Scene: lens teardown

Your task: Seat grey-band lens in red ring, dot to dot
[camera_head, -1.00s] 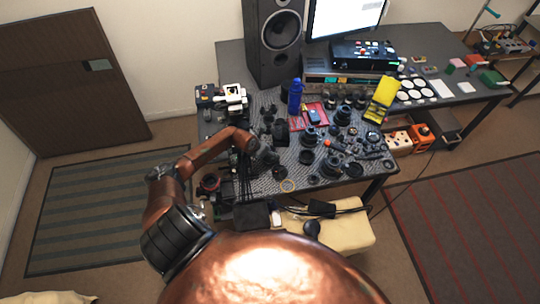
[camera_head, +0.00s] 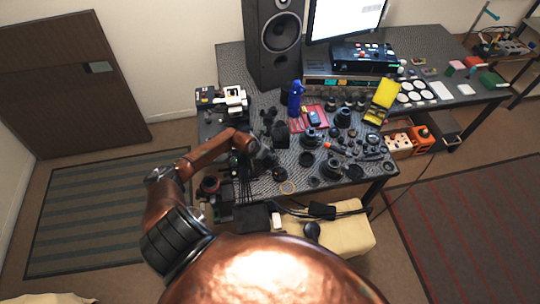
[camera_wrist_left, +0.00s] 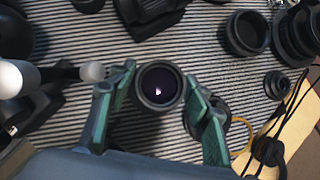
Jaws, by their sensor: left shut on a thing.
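My left gripper (camera_wrist_left: 157,92) has its green-padded fingers on either side of a dark round lens (camera_wrist_left: 160,86), shut on it. The lens faces the wrist camera with a small bright reflection in its glass. I cannot make out a grey band or a dot on it. In the head view my left gripper (camera_head: 250,153) is over the left part of the desk, and the lens is too small to tell there. A dark round part with red on it (camera_head: 210,184) lies at the desk's left front corner; I cannot tell if it is the red ring. My right gripper is not in view.
Many dark lens parts (camera_head: 333,168) crowd the desk around the gripper. A blue bottle (camera_head: 295,97), a red tray (camera_head: 322,124) and a speaker (camera_head: 272,42) stand behind.

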